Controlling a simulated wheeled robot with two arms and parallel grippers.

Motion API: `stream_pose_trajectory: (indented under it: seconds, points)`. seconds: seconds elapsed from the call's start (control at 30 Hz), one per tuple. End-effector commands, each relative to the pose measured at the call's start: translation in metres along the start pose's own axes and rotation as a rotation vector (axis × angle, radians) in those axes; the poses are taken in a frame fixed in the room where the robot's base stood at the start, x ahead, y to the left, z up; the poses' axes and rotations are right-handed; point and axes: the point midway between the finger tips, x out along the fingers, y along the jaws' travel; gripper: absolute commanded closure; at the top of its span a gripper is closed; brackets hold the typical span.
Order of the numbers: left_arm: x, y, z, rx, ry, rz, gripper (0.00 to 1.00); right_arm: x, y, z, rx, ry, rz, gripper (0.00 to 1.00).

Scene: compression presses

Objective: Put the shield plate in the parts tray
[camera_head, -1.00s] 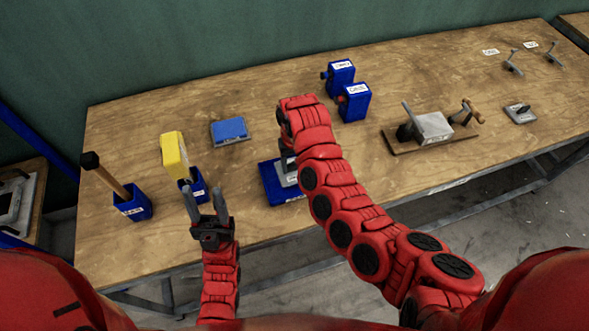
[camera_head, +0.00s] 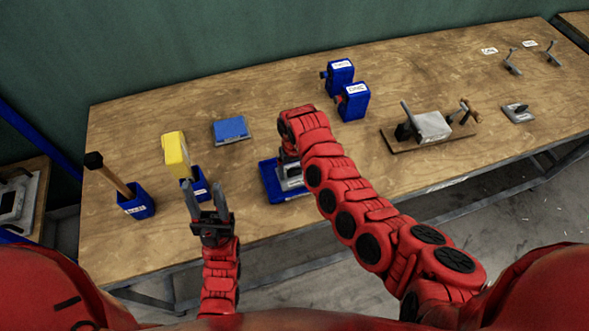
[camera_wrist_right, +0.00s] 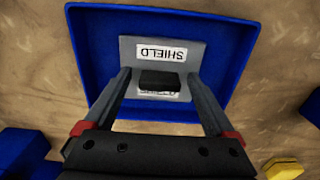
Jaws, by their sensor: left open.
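The shield plate (camera_wrist_right: 190,52) is a grey plate with white SHIELD labels and a black block (camera_wrist_right: 160,80) in its middle. It lies inside the blue parts tray (camera_wrist_right: 90,45), away from most of the tray's walls. In the head view the tray (camera_head: 270,184) is at the table's front, partly hidden by my right arm. My right gripper (camera_wrist_right: 158,78) is over the tray, its fingers spread on either side of the black block, with gaps showing. My left gripper (camera_head: 207,193) is open and empty at the table's front edge, left of the tray.
A blue holder with a hammer-like tool (camera_head: 137,206) and a yellow item (camera_head: 176,155) in another blue holder stand near my left gripper. A blue block (camera_head: 230,130) lies behind. Two blue boxes (camera_head: 353,102) and a clamp on a board (camera_head: 432,127) stand to the right.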

Motion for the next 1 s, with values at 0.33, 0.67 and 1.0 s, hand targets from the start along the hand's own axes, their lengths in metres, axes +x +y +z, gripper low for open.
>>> stream_pose_trajectory:
  seconds: [0.33, 0.67, 1.0]
  points:
    - [0.0, 0.0, 0.0, 0.0, 0.0, 0.0, 0.5, -0.005, -0.001, -0.001, -0.001, 0.002, 0.0, 0.11]
    - [-0.021, 0.001, 0.004, 0.0, 0.0, 0.0, 0.5, -0.05, -0.001, -0.001, 0.002, 0.004, -0.002, 0.11]
    - [-0.024, 0.001, 0.004, 0.0, 0.0, 0.0, 0.5, -0.114, 0.001, -0.001, 0.0, 0.0, 0.0, 0.11]
